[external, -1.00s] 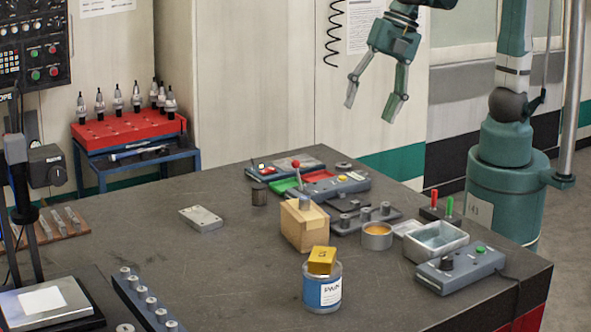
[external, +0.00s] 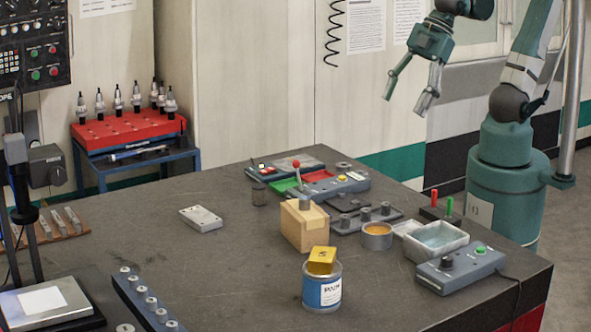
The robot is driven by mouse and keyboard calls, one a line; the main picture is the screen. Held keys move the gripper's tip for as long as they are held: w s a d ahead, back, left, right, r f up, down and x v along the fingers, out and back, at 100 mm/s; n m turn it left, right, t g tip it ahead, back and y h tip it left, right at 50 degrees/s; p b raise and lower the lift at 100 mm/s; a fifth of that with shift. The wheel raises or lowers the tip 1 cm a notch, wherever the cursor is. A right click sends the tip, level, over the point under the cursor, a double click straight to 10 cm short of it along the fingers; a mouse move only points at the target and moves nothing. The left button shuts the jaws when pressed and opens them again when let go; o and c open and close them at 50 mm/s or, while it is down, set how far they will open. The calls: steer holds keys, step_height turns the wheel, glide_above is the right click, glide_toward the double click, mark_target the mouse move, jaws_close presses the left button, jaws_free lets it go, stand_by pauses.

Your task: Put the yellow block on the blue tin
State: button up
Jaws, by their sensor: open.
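The yellow block (external: 321,261) rests on top of the blue tin (external: 322,288), near the front of the dark table, and looks slightly tilted there. The tin stands upright, with a white label on its side. My gripper (external: 407,103) is open and empty, high above the back right of the table, well apart from the block and the tin.
A wooden block (external: 305,228) stands just behind the tin. A round metal dish (external: 377,236), a grey bin (external: 436,240) and a control box with a green button (external: 460,270) sit to the right. The table left of the tin is mostly clear.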

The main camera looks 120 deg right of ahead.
steer(key=s+d+f+m+t, duration=0.1)
steer(key=s+f+m, duration=0.2)
steer(key=s, duration=0.3)
steer(key=shift+d+f+m, duration=0.35)
steer(key=shift+f+m, duration=0.05)
steer(key=shift+m, duration=0.1)
steer(key=shift+s, duration=0.1)
